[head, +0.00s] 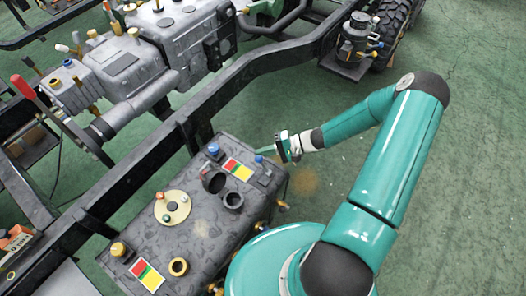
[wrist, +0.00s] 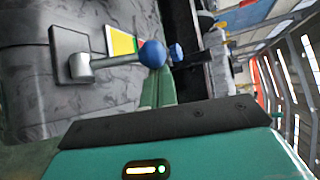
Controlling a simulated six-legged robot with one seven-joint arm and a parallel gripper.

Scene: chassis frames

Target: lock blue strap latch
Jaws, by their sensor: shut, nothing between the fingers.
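The blue strap latch is a short grey lever with a blue ball knob (wrist: 151,53), fixed to a square grey plate on the dark tank in the wrist view. The lever points from the plate toward the right in that view. In the head view the latch's blue knob (head: 258,158) sits at the tank's right end. My gripper (head: 270,150) is just beside it, at the end of the teal arm. In the wrist view the green fingers (wrist: 158,88) are shut and empty, close to the ball. I cannot tell whether they touch it.
The dark tank (head: 205,232) carries caps, colored labels and another blue knob (head: 213,149). A black chassis rail (head: 255,75) runs behind the tank. A grey engine block (head: 170,40) stands beyond it. Green floor (head: 465,150) is open on the right.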

